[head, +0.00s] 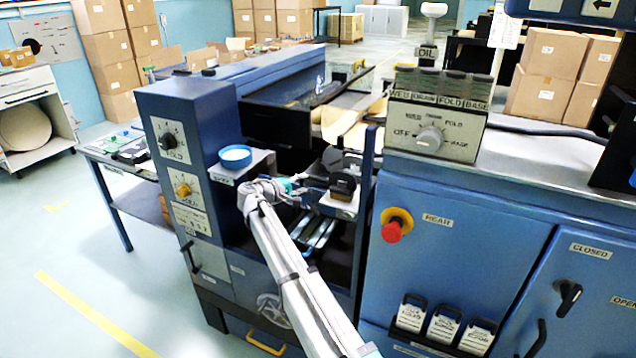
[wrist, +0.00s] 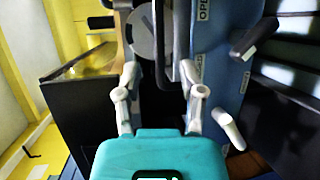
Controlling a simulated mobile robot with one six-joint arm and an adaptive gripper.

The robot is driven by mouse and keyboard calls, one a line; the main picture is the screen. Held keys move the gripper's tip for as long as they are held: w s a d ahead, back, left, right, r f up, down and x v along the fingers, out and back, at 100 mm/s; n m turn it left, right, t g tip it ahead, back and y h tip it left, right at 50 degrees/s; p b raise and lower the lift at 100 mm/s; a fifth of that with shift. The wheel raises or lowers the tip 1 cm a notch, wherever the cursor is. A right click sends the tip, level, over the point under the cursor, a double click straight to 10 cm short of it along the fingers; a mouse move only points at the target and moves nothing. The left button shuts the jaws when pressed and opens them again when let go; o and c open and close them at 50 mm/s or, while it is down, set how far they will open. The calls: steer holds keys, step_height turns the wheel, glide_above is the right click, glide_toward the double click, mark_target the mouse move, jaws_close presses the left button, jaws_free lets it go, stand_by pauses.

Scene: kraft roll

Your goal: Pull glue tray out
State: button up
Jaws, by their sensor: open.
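I cannot identify the glue tray with certainty. In the head view my gripper (head: 312,184) reaches into the open bay of the blue machine, close to a dark rounded part (head: 342,183) above a small labelled block. In the wrist view my gripper (wrist: 157,40) is open, with its two fingers apart. A dark upright bar (wrist: 160,55) and a grey disc show between and behind the fingers; I cannot tell whether they touch. A black-walled box with an amber top (wrist: 82,68) is left of the fingers and may be the tray.
A blue cup (head: 235,157) stands on a ledge left of my gripper. The control box (head: 436,115) and red stop button (head: 393,231) are on the right. Metal rails (head: 318,232) lie below in the bay. A blue panel (wrist: 222,70) with protruding handles is close on the right.

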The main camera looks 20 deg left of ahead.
mark_target(316, 180)
steer(key=shift+b+x, duration=0.45)
steer(key=shift+x, duration=2.65)
steer(key=shift+c, duration=0.3)
jaws_close()
